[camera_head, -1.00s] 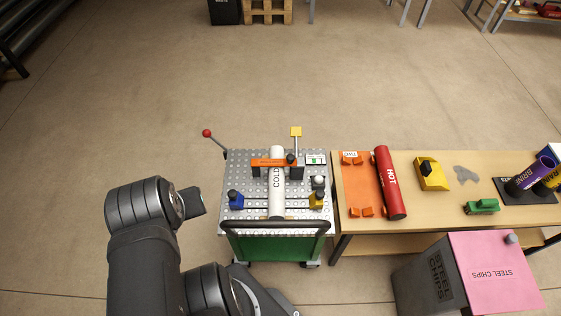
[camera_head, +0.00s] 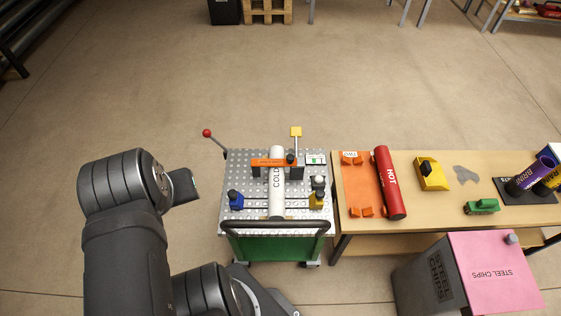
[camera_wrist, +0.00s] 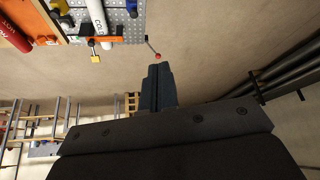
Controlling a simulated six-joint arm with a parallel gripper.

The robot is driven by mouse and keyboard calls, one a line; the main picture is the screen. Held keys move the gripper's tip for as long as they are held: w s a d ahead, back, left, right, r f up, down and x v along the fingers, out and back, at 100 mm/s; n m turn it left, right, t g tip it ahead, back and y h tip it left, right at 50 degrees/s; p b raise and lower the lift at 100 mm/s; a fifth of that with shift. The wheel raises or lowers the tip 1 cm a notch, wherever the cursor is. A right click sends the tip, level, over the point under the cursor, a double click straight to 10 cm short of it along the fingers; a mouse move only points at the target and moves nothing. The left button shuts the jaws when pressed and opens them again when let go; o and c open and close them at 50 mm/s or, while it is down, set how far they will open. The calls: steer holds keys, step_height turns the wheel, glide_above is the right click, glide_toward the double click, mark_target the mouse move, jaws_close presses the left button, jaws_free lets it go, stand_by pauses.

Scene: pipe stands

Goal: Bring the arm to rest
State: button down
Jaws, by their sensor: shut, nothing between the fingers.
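My gripper (camera_wrist: 159,68) is shut and empty in the wrist view, its two dark fingers pressed together over bare floor. In the head view my dark arm stands at the lower left, left of the green cart (camera_head: 275,247). The gripper fingers cannot be made out clearly there. The white COLD pipe (camera_head: 276,205) lies on the cart's perforated metal top under an orange clamp bar (camera_head: 268,162). It also shows upside down in the wrist view (camera_wrist: 97,14). The arm touches neither cart nor pipe.
A red-knobbed lever (camera_head: 207,133) sticks out at the cart's back left. Right of the cart, a wooden bench (camera_head: 435,213) holds a red HOT pipe (camera_head: 391,187), an orange plate (camera_head: 361,190) and a yellow block (camera_head: 431,173). A pink-topped STEEL CHIPS bin (camera_head: 492,272) stands in front.

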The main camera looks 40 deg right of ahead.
steer(key=shift+w+d+f, duration=0.15)
steer(key=shift+w+f, duration=0.1)
steer(key=shift+f, duration=0.85)
steer(key=shift+w+d+f, duration=0.1)
steer(key=shift+w+f, duration=0.1)
steer(key=shift+f, duration=0.9)
